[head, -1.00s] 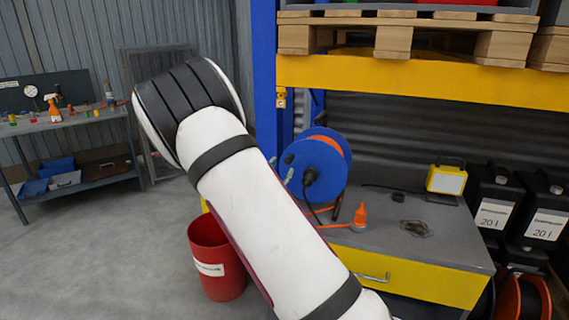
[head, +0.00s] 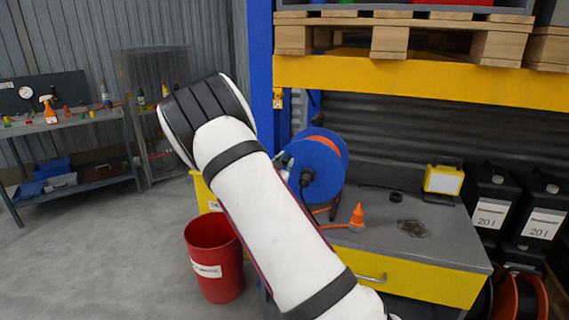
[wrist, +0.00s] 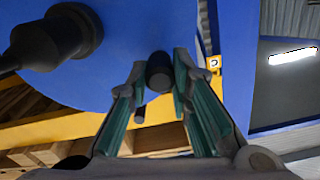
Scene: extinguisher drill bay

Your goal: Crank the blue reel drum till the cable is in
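The blue reel drum (head: 325,170) stands on the workbench, with orange cable (head: 328,143) at its rim. An orange cable run lies on the bench by an orange cone-shaped piece (head: 357,216). In the wrist view the drum's blue face (wrist: 110,75) fills the upper left, with a black round fitting (wrist: 62,36) on it. A dark crank knob (wrist: 160,72) is between the fingertips of my gripper (wrist: 160,62). The teal-padded fingers are apart, with a narrow gap at the knob's left; contact on the right is unclear. My arm mostly hides the gripper in the head view.
The bench (head: 430,250) has a yellow work light (head: 444,180) and a small black ring (head: 396,197). Black canisters (head: 492,200) stand at right. A red bin (head: 213,260) stands left of the bench. A loaded pallet shelf (head: 420,77) overhangs. Floor at left is clear.

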